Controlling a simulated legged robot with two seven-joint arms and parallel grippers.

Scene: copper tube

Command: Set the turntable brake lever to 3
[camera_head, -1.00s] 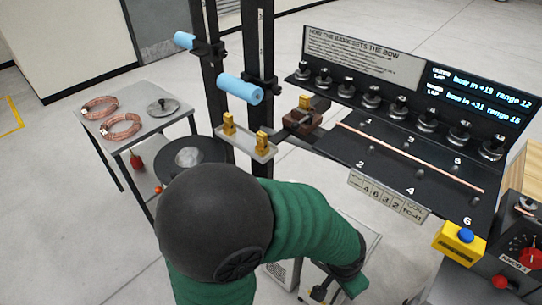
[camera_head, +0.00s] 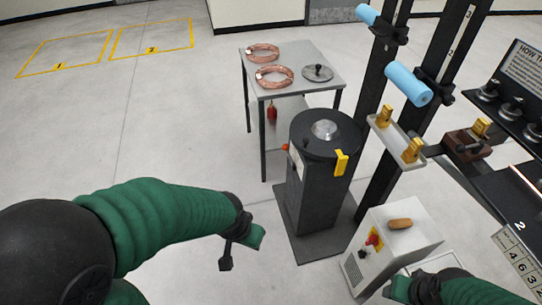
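The turntable (camera_head: 327,135) is a dark round plate with a silver hub on a black pedestal (camera_head: 315,195). A yellow upright piece (camera_head: 341,162) stands at its right front edge, and a small orange-red knob (camera_head: 286,147) shows at its left side. I cannot tell which of these is the brake lever, and no setting number is readable. My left gripper (camera_head: 241,251) is left of and nearer than the pedestal, apart from it, with its fingers spread and nothing between them. My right gripper (camera_head: 405,288) is at the bottom edge, partly cut off; its finger gap is unclear.
A side table (camera_head: 325,88) with copper coils (camera_head: 273,77) and a metal disc (camera_head: 317,72) stands behind the turntable. A white box (camera_head: 392,250) with a red switch stands right of the pedestal. Black posts (camera_head: 432,85) with blue rollers (camera_head: 408,83) rise at right. Floor at left is clear.

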